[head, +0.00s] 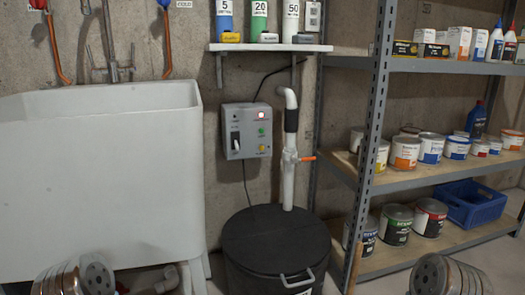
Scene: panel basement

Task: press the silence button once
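A grey control box (248,131) is mounted on the concrete wall between the white sink and the shelf rack. On its right side are a bright reddish-white lamp (261,115), a green round part (261,132) and a yellow round part (262,148), one above another. On its left side is a black and white switch (236,142). The labels are too small to read, so I cannot tell which part is the silence button. Only silver rounded parts of my arms show at the bottom left and bottom right, well apart from the box. Neither gripper's fingers are in view.
A black lidded sump bin (270,232) stands below the box. A white pipe with an orange-handled valve (290,160) rises close to the box's right. A white sink (100,180) is left, a metal rack (381,95) right. A small shelf (270,47) hangs above.

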